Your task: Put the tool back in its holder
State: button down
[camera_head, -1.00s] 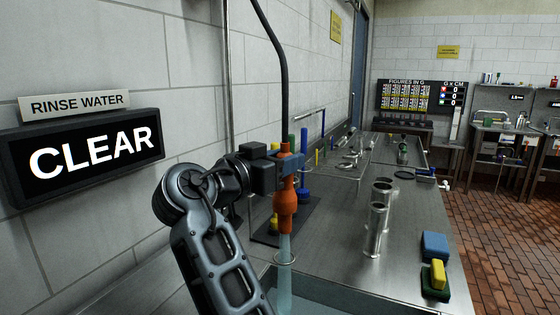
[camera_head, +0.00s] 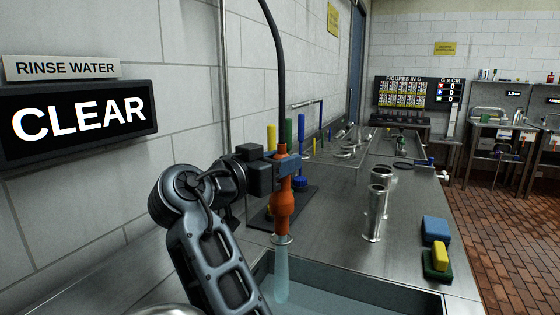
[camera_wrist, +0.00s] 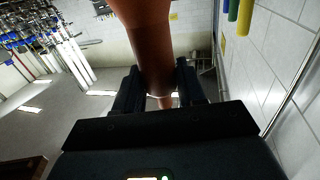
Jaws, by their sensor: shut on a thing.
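The orange spray tool (camera_head: 284,205) hangs upright over the basin, with a black hose (camera_head: 274,60) rising from its top. My gripper (camera_head: 284,168) is shut on its upper part. In the wrist view my gripper (camera_wrist: 160,85) has dark fingers on both sides of the orange tool (camera_wrist: 143,35). A thin pale ring (camera_head: 282,239) shows at the tool's lower end; I cannot tell whether it belongs to the tool or is a separate holder. A bluish, water-like column (camera_head: 281,275) shows below the ring.
The basin (camera_head: 350,282) opens below the tool. Yellow, green and blue upright pieces (camera_head: 288,132) stand behind my gripper. Metal cylinders (camera_head: 376,212) and sponge-like blocks (camera_head: 436,245) stand on the steel counter (camera_head: 340,240) to the right. A wall sign reads CLEAR (camera_head: 80,120).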

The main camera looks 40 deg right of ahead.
jog(key=shift+f+b, duration=1.9)
jog(key=shift+f, duration=0.55)
jog(key=shift+f+b, duration=0.5)
jog(key=shift+b, duration=0.1)
jog(key=c, duration=0.6)
grip_release()
jog(key=shift+s+a+b, duration=0.15)
jog(key=shift+a, duration=1.15)
jog(key=shift+s+a+b, duration=0.2)
jog(key=shift+a, duration=1.05)
jog(key=shift+s+a+b, duration=0.15)
jog(key=shift+a, duration=1.15)
